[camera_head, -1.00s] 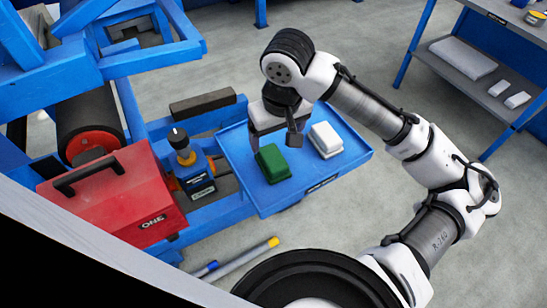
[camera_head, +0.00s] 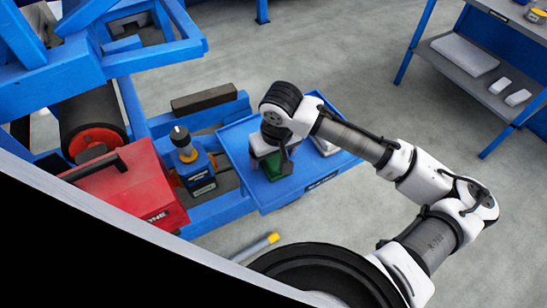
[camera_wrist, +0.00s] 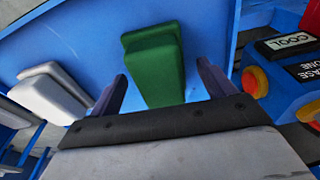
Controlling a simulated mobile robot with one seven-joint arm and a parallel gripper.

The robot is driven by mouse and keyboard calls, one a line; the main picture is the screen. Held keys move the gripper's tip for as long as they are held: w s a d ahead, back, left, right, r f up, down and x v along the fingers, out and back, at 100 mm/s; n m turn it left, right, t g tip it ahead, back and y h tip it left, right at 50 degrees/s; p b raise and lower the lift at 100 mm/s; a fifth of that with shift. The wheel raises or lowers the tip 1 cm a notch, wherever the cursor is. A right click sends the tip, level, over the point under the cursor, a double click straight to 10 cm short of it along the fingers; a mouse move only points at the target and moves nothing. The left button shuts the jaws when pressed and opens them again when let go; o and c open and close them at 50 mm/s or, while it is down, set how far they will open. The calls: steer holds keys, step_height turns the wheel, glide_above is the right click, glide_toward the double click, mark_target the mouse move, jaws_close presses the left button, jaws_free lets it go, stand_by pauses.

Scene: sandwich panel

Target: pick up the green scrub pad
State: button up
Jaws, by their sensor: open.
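The green scrub pad (camera_head: 273,168) lies on the blue tray (camera_head: 235,150), partly hidden behind my gripper in the head view. In the wrist view the green scrub pad (camera_wrist: 155,65) extends up and away from between my fingers. My gripper (camera_wrist: 162,90) is open, with one finger on each side of the pad's near end and a gap on both sides. In the head view my gripper (camera_head: 272,165) is over the pad. I cannot tell how high the fingers are above the tray.
A white pad (camera_head: 324,146) lies on the tray right of the green one, partly covered by my arm; it also shows in the wrist view (camera_wrist: 48,95). A blue-and-black device (camera_head: 192,162) with an orange collar and a red toolbox (camera_head: 125,190) stand to the left.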

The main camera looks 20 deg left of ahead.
steer(key=shift+f, duration=0.25)
stand_by(0.4)
steer(key=c, duration=1.1)
